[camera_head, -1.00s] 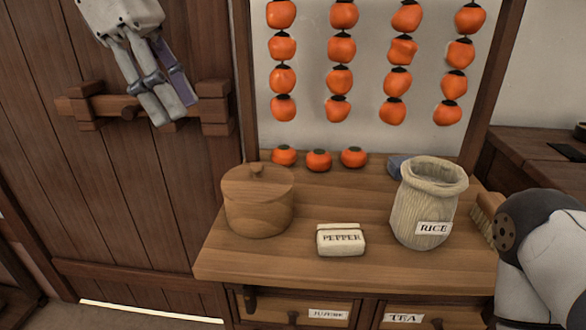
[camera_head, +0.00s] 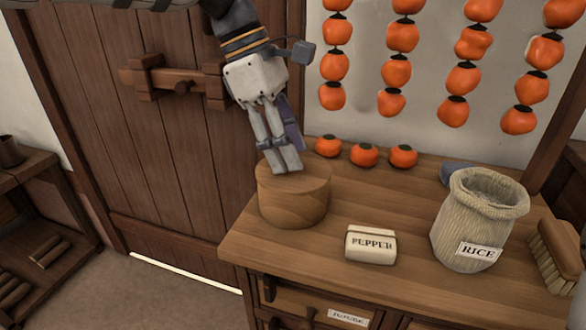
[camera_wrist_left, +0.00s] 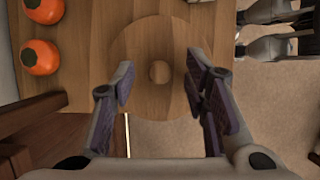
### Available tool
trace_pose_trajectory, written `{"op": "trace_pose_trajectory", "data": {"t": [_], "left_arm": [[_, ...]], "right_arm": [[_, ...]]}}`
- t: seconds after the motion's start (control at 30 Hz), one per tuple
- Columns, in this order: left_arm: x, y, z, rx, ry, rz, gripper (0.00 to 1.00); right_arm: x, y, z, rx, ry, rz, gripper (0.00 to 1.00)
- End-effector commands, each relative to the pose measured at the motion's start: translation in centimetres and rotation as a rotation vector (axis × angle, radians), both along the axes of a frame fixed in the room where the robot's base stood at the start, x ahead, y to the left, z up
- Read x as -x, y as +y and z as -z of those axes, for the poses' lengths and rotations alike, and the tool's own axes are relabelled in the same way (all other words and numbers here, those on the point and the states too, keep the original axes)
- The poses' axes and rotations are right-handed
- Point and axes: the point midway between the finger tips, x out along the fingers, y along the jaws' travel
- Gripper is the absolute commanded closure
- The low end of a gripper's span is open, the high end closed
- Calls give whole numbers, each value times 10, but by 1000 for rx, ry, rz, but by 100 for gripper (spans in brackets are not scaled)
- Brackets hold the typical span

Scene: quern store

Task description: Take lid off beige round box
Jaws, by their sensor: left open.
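The beige round box (camera_head: 293,211) is a wooden drum standing on the left end of the wooden counter, with its lid (camera_head: 313,184) on. In the left wrist view the round lid (camera_wrist_left: 138,50) shows from above, with a small round knob (camera_wrist_left: 160,71) at its middle. My left gripper (camera_head: 285,171) points down over the lid and hides the knob in the head view. In the left wrist view its fingers (camera_wrist_left: 160,88) are apart and empty, with the knob between and just ahead of the tips. My right gripper is not in view.
A pepper box (camera_head: 371,245), a rice sack (camera_head: 478,222) and a brush (camera_head: 556,255) stand to the right on the counter (camera_head: 320,255). Several persimmons (camera_head: 364,155) lie behind, with more hanging above. A wooden door (camera_head: 160,160) is at the left.

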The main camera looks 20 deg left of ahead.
Motion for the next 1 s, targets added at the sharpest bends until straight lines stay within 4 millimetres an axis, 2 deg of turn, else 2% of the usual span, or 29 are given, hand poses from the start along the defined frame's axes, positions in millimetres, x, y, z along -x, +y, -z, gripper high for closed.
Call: {"op": "trace_pose_trajectory", "data": {"t": [0.2,0.27,0.4,0.77,0.87,0.97,1.0], "left_arm": [[0,-1,2,1,-1,0,58],[0,-1,2,0,-1,0,70],[0,-1,2,0,0,0,100],[0,-1,0,0,-1,0,100],[-1,-1,-9,0,-1,-2,100],[-1,-1,-29,0,-4,-2,100],[6,-3,-40,-2,-7,1,100]], "right_arm": [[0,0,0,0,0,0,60],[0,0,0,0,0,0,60],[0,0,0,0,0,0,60],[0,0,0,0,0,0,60],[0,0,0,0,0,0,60],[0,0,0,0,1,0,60],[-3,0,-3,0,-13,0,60]]}}
